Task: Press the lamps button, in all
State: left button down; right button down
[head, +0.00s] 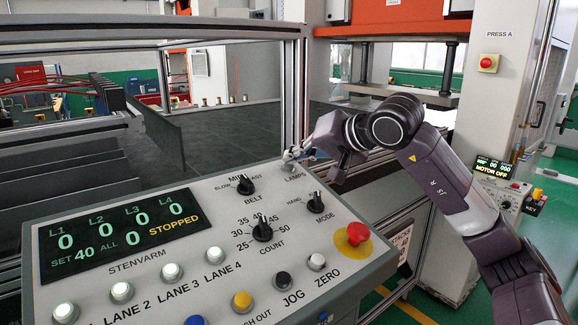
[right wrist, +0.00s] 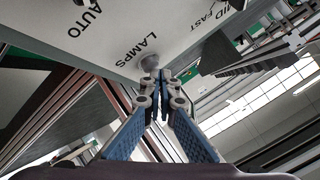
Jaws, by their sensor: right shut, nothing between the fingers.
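The lamps button (right wrist: 150,62) is a pale round knob beside the LAMPS label in the right wrist view. In the head view it is hard to tell from my fingertips at the panel's top edge. My right gripper (right wrist: 164,74) is shut and empty, its blue-sided fingers pointing at the panel with the tips right by the button; I cannot tell whether they touch. My right gripper also shows small in the head view (head: 303,154), above the LAMPS label. The control panel (head: 205,190) is light grey and sloped. My left gripper is not in view.
Near the LAMPS label are the belt knob (head: 245,184), mode knob (head: 316,202) and count knob (head: 263,230). A red stop button (head: 357,233) sits at the panel's right. The display (head: 122,233) reads STOPPED with zero counts. A metal frame post (head: 294,95) stands behind the panel.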

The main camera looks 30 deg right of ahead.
jog(key=shift+f, duration=0.4)
jog(key=shift+r, duration=0.1)
dwell(0.4)
jog(key=shift+s+r+p, duration=0.2)
jog(key=shift+r+p, duration=0.3)
jog(key=shift+r, duration=0.3)
jog(key=shift+r, duration=0.15)
jog(key=shift+r+p, duration=0.3)
jog(key=shift+p, duration=0.05)
jog(key=r+p, duration=0.1)
jog(key=r, duration=0.1)
jog(key=s+r+p, duration=0.1)
jog(key=r+p, duration=0.1)
jog(key=shift+s, duration=0.2)
jog(key=shift+f, duration=0.15)
